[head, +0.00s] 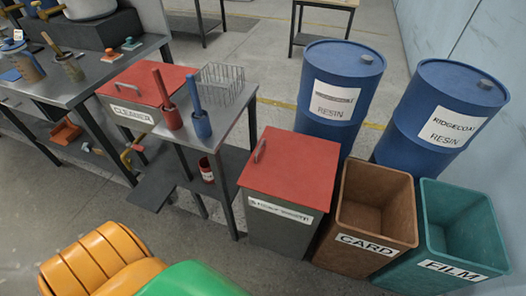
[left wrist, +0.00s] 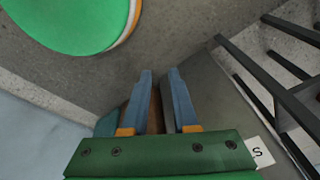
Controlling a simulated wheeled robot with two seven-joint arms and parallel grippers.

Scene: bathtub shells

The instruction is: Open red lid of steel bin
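The steel bin (head: 285,229) stands on the floor right of the centre in the head view. Its red lid (head: 292,168) lies flat and closed, with a small metal handle (head: 260,151) near its left edge. A white label is on the bin's front. In the left wrist view, my left gripper (left wrist: 160,72) has its two blue fingers apart with nothing between them. Behind it is a grey side (left wrist: 212,100), likely the steel bin's, with a partly hidden label (left wrist: 258,151). Neither gripper shows in the head view.
A brown CARD bin (head: 376,218) and a teal FILM bin (head: 462,232) stand to the right. Two blue drums (head: 338,88) are behind. A side table with a wire basket (head: 219,84) and another red-lidded box (head: 148,84) is to the left.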

